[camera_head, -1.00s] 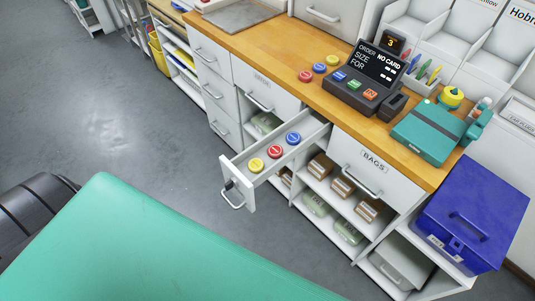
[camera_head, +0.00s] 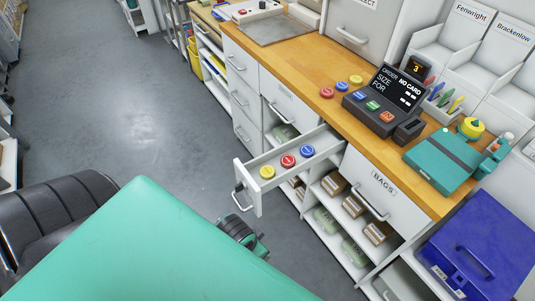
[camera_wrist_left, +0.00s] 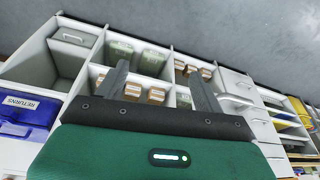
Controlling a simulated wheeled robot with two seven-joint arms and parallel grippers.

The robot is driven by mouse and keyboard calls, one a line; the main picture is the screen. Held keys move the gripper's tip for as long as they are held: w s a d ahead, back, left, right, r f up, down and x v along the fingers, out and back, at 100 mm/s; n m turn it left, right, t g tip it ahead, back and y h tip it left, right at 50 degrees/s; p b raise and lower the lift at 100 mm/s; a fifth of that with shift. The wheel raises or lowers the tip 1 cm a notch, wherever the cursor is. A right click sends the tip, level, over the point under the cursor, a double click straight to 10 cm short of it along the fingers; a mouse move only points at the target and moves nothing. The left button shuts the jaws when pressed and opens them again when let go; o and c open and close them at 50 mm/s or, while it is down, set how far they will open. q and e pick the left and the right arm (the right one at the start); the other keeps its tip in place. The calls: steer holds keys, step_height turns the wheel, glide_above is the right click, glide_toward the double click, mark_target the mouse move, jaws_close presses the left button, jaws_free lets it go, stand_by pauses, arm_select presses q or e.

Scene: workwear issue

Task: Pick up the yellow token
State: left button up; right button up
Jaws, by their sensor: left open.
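A yellow token (camera_head: 267,171) lies in the pulled-out white drawer (camera_head: 251,195), nearest its front. A red token (camera_head: 288,161) and a blue token (camera_head: 308,152) lie in a row behind it. A second yellow token (camera_head: 356,80) lies on the wooden counter. My left gripper (camera_wrist_left: 160,82) is open and empty in the left wrist view, with its fingers toward the shelves. No token can be made out there. In the head view a dark and green part of my arm shows just below the drawer front, apart from the token. My right gripper is not in view.
The counter (camera_head: 285,50) also holds a red and a blue token, an order terminal (camera_head: 386,100) and a teal box (camera_head: 441,160). Shelves with boxes stand right of the drawer. A blue lidded box (camera_head: 478,245) is at lower right. Grey floor (camera_head: 110,130) is clear on the left.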

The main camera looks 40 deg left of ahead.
arm_select(q)
steer(key=w+d+r+m+h, duration=0.1)
steer(key=w+d+r+m, duration=0.6)
steer(key=w+r+m, duration=0.45)
steer(key=m+g+y, duration=0.3)
steer(key=m+y, duration=0.2)
steer(key=m, duration=0.1)
glide_toward(268, 171)
steer(key=shift+a+f+p, duration=0.35)
steer(key=shift+a+f, duration=0.45)
steer(key=shift+f, duration=0.85)
steer(key=p+x, duration=0.1)
steer(key=x, duration=0.3)
steer(key=shift+f, duration=0.3)
steer(key=shift+d, duration=0.1)
steer(key=c, duration=1)
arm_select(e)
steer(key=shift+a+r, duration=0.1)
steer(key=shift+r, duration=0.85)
